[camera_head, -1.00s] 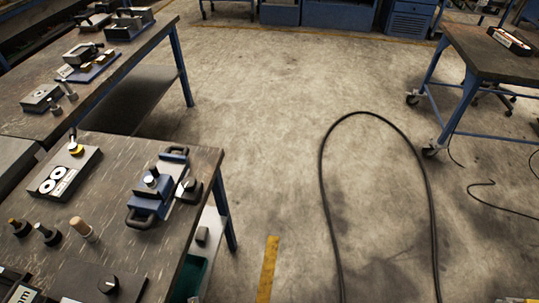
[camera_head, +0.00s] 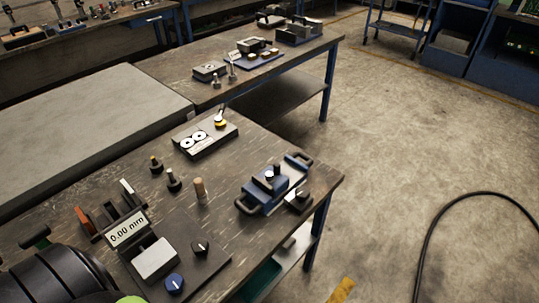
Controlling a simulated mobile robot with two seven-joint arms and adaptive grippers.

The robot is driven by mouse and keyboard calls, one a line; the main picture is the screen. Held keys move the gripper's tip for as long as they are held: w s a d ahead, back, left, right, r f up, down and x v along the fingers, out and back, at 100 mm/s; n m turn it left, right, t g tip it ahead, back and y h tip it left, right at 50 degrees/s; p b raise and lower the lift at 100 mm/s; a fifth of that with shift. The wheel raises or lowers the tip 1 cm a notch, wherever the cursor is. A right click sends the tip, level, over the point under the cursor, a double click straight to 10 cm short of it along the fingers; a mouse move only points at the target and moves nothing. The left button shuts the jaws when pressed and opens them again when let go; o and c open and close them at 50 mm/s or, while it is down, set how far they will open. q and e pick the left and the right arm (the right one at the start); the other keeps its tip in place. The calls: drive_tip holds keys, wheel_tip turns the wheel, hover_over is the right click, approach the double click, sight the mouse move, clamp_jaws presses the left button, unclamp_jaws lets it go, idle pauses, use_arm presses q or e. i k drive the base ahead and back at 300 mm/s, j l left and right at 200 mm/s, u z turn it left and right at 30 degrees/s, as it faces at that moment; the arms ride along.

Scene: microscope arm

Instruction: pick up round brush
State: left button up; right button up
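Several small upright pieces stand on the near workbench (camera_head: 95,190). One has a tan, wood-coloured cylindrical top (camera_head: 200,188) on a darker base and may be the round brush. To its left stand a dark piece with a pale tip (camera_head: 173,180) and a dark piece with a yellowish tip (camera_head: 156,165). At this size I cannot tell for certain which is the round brush. All stand apart from each other. Neither of my grippers is in view.
A blue fixture with dark handles (camera_head: 270,189) sits right of the pieces. A grey block with two white discs (camera_head: 204,137) lies behind them. In front are a 0.00 mm display (camera_head: 128,229) and a plate with knobs (camera_head: 212,262). Floor at right is open, with a cable (camera_head: 432,226).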

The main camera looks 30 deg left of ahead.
sight(201, 194)
drive_tip(key=u, duration=0.9)
